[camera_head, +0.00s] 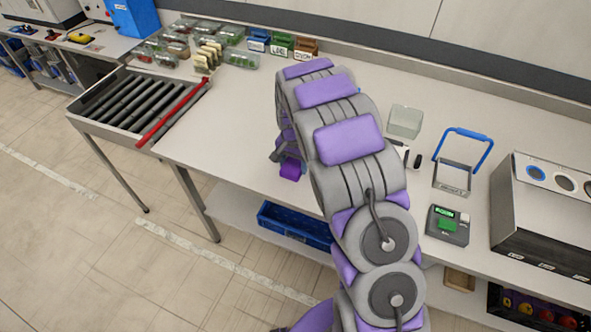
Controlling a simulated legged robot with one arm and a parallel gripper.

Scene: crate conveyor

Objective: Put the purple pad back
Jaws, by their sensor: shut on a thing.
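A small, deep purple pad (290,170) shows below my gripper, near the front edge of the white table (235,130). My gripper (284,156) is shut on it, pointing down. My own arm hides much of the gripper and the far side of the pad. I cannot tell whether the pad touches the table.
A roller conveyor (130,103) with a red bar (172,112) joins the table at left. Several packed trays (240,59) and small labelled bins (281,44) stand behind. A clear box (405,121), a blue-handled frame (453,177) and a device (448,225) are at right.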

